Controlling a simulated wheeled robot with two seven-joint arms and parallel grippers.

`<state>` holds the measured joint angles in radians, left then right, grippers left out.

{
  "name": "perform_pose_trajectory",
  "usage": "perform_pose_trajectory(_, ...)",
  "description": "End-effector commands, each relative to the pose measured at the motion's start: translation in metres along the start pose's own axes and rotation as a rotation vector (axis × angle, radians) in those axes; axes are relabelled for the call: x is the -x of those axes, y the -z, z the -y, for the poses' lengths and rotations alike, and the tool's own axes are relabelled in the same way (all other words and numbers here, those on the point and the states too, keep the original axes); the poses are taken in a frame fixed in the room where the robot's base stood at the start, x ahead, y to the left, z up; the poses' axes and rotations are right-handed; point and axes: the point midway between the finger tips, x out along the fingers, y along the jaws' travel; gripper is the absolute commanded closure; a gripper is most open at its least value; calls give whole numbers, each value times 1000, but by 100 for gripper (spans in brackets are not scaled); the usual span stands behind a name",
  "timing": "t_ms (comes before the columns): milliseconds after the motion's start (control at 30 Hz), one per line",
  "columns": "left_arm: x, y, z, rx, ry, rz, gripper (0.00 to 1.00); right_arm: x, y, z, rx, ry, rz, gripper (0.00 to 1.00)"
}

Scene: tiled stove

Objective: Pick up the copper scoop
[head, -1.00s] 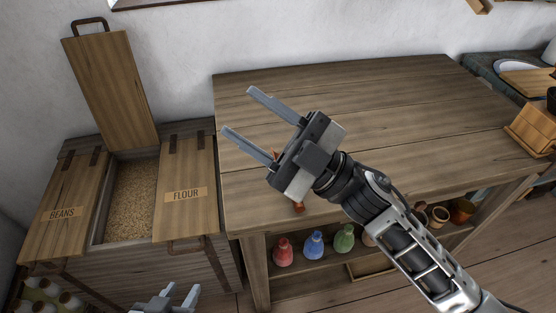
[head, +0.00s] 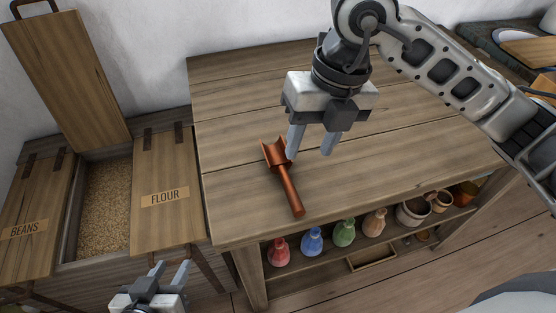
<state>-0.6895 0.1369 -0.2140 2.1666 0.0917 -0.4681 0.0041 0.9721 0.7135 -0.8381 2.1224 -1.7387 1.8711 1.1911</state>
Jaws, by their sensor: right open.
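The copper scoop (head: 287,185) lies on the wooden table, near its front left part. Its bowl points to the back and its handle points to the front. My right gripper (head: 311,154) is open and empty, pointing down just right of the scoop's bowl. Its left finger looks close to the bowl's edge; I cannot tell whether they touch. My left gripper (head: 172,272) is low at the bottom of the view, in front of the bins, with its fingers apart and nothing visible between them.
The wooden table (head: 225,120) is otherwise bare on top. Left of it stand bins with a flour lid (head: 165,195), a beans lid (head: 35,215) and an open grain compartment (head: 103,210). Several flasks and pots, including a blue flask (head: 312,242), stand on the shelf below.

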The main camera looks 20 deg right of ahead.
Motion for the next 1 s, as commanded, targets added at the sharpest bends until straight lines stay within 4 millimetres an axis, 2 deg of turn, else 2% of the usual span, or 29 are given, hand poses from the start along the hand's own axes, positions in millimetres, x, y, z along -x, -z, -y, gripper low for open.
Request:
perform_pose_trajectory(33,0,-1,0,2,-1,1,64,-13,1,0,1,0,-6,57)
perform_pose_trajectory(200,0,-3,0,4,-1,3,64,-40,0,-1,1,-3,-5,57)
perform_pose_trajectory(467,0,-2,-1,5,-2,1,64,-59,0,-3,2,-3,-4,57)
perform_pose_trajectory(700,1,0,0,3,0,-1,64,-94,0,-8,2,-3,-4,57)
perform_pose_trajectory(800,1,0,0,3,0,-1,64,-101,-1,-8,2,-3,-2,57)
perform_pose_trajectory(1000,0,1,0,1,1,-3,64,-102,-1,-8,2,-4,-1,57)
